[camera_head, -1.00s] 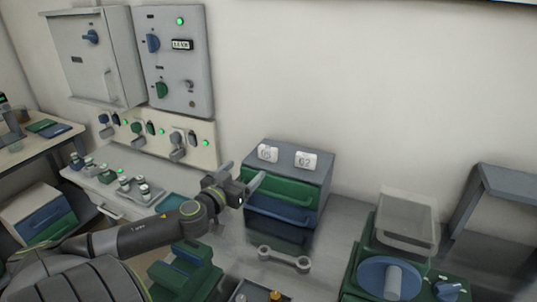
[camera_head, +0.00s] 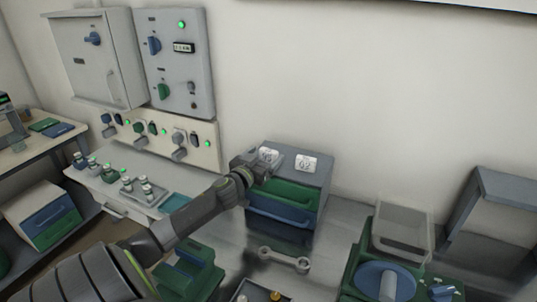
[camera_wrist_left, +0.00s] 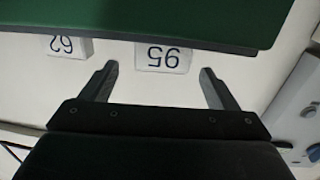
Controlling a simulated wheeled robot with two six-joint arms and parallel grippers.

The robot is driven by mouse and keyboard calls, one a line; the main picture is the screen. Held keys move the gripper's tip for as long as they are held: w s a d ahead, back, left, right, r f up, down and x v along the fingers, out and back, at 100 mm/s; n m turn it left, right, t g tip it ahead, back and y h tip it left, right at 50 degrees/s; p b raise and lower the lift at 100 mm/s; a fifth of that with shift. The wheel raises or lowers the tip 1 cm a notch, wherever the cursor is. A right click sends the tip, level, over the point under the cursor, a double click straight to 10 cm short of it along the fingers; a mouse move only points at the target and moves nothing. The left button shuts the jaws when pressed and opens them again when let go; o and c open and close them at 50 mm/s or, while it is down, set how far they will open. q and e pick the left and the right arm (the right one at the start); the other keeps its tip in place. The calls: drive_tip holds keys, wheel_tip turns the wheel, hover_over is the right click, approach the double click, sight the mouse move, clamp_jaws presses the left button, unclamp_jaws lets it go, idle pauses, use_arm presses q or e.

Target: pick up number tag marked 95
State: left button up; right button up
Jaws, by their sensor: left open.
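The number tag marked 95 (camera_wrist_left: 163,58) is a small white block with dark digits, upside down in the left wrist view. In the head view it is the left tag (camera_head: 268,154) on top of a grey drawer box (camera_head: 318,176), partly covered by my gripper. A second white tag (camera_head: 306,163) stands to its right; it reads 62 in the wrist view (camera_wrist_left: 70,45). My left gripper (camera_head: 265,167) is open at the left tag. In the wrist view the 95 tag shows between its spread fingers (camera_wrist_left: 160,72), with no visible contact. My right gripper is not in view.
The box has a green drawer (camera_head: 285,193) and a blue drawer (camera_head: 282,208) in front. A grey double-ended tool (camera_head: 284,259) lies on the bench before it. A green device with a clear cover (camera_head: 403,232) stands to the right. Wall control panels (camera_head: 172,60) are at left.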

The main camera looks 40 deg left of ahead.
sight(267, 153)
use_arm(q)
drive_tip(key=shift+p+x, duration=0.6)
drive_tip(key=shift+x, duration=1.2)
drive_tip(key=shift+c, duration=0.3)
drive_tip(key=c, duration=1)
